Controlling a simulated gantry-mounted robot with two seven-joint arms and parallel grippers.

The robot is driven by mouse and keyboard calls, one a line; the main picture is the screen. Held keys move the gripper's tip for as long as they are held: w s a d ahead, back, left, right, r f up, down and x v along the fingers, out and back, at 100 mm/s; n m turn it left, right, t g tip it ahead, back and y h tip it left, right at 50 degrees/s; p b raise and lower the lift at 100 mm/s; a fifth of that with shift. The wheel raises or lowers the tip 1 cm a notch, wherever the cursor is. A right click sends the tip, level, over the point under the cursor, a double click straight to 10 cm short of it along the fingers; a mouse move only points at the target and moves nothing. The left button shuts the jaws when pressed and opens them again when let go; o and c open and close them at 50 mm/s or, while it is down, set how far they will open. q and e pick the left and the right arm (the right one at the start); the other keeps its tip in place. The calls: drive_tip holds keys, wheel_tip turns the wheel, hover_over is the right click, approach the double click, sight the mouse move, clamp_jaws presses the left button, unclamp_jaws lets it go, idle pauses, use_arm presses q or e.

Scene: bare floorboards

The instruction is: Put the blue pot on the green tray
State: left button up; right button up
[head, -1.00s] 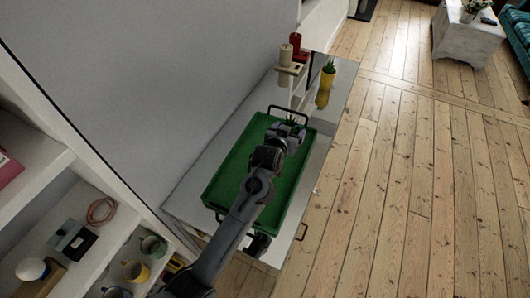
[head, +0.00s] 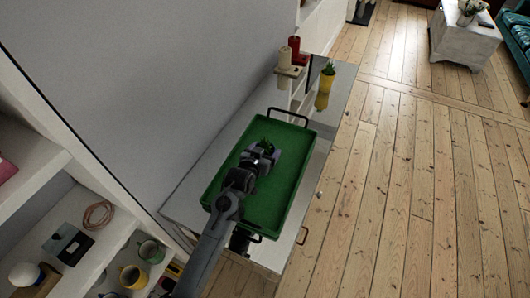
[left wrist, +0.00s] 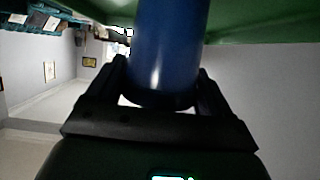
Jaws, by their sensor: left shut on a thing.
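The blue pot (left wrist: 165,50) is between the fingers of my left gripper (head: 263,152) in the left wrist view, and the gripper is shut on it. The tray's green also shows along the top of the left wrist view (left wrist: 265,22). I cannot tell whether the pot touches the tray. My right gripper is not in view.
A yellow pot with a plant (head: 324,88) stands beyond the tray, near a red candle (head: 294,48) and a cream candle (head: 284,59). A shelf with mugs (head: 151,251) is at the lower left. Bare floorboards (head: 410,200) lie to the right.

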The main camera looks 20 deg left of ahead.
use_arm(q)
drive_tip(key=shift+w, duration=0.1)
drive_tip(key=shift+f, duration=0.15)
drive_tip(key=o, duration=1.3)
drive_tip(key=shift+r, duration=0.2)
drive_tip(key=shift+p+v, duration=1.2)
drive_tip(key=shift+v, duration=4.75)
drive_tip(key=shift+f, duration=0.1)
